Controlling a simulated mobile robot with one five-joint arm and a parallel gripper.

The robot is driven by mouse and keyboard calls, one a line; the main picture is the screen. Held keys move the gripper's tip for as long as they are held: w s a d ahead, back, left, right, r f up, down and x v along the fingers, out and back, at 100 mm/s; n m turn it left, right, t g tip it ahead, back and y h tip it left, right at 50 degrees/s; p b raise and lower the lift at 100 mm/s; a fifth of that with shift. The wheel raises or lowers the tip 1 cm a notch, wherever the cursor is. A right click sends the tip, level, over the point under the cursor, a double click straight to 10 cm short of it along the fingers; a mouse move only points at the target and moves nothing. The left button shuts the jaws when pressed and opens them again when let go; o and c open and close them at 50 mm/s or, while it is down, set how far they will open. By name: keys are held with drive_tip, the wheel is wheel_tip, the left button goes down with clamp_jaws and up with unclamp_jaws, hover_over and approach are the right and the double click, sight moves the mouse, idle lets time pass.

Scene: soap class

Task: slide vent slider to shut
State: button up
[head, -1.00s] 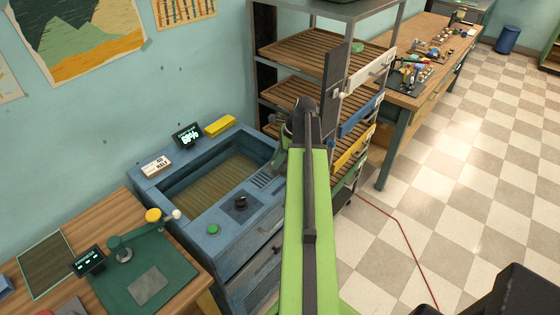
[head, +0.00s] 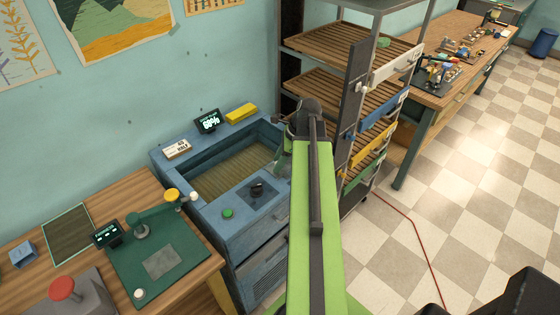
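The blue curing unit (head: 176,204) stands against the wall, with a slatted floor in its open well. A dark plate with a black knob (head: 257,188) is on its front top ledge. I cannot tell whether this knob is the vent slider. My green arm covers the ledge's right end, where a vent grille showed earlier. My gripper (head: 283,160) is past the arm's dark wrist, at the unit's right edge. Its fingers are mostly hidden, so their opening is unclear.
A slatted rack (head: 330,57) with coloured front bars stands close right of my wrist. A wooden bench (head: 60,213) with a green press base (head: 190,250) is at left. A red cable (head: 412,225) crosses the open tiled floor at right.

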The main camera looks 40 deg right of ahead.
drive_tip(key=shift+o, duration=0.3)
drive_tip(key=shift+d, duration=0.15)
drive_tip(key=shift+r, duration=0.1)
drive_tip(key=p+v, duration=1.6)
drive_tip(key=v, duration=0.1)
drive_tip(key=shift+s, duration=0.2)
